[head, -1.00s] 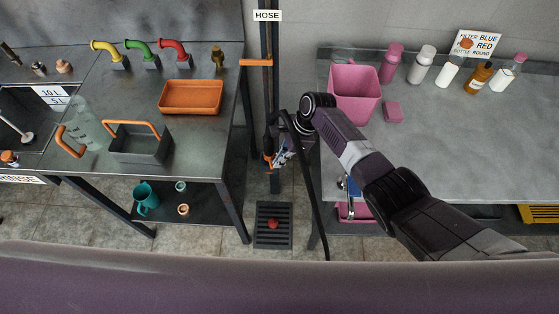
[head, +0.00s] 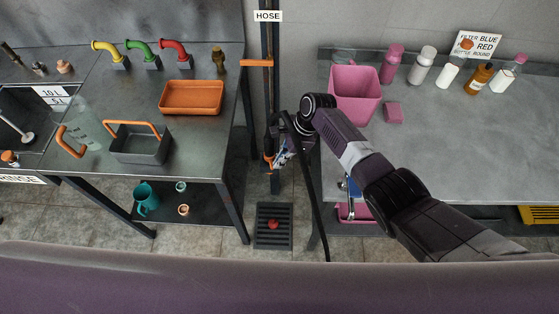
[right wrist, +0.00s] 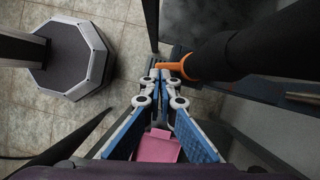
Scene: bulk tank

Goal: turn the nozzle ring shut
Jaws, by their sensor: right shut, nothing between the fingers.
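The black hose nozzle (right wrist: 232,53) points in from the upper right in the right wrist view, with an orange ring (right wrist: 176,65) at its end. In the head view a small orange part (head: 268,159) shows low on the post with the hose, partly hidden. My right gripper (right wrist: 165,73) is shut and empty. Its fingertips are right at the orange part; I cannot tell whether they touch it. In the head view the right gripper (head: 276,161) is small, near the post and partly hidden by the hose. My left gripper is not in view.
The black hose (head: 317,190) hangs to the floor between the left table (head: 90,105) and the right bench (head: 450,140). A floor drain (head: 273,238) lies below with a red object on it. A pink bin (head: 355,92) stands at the bench's left edge.

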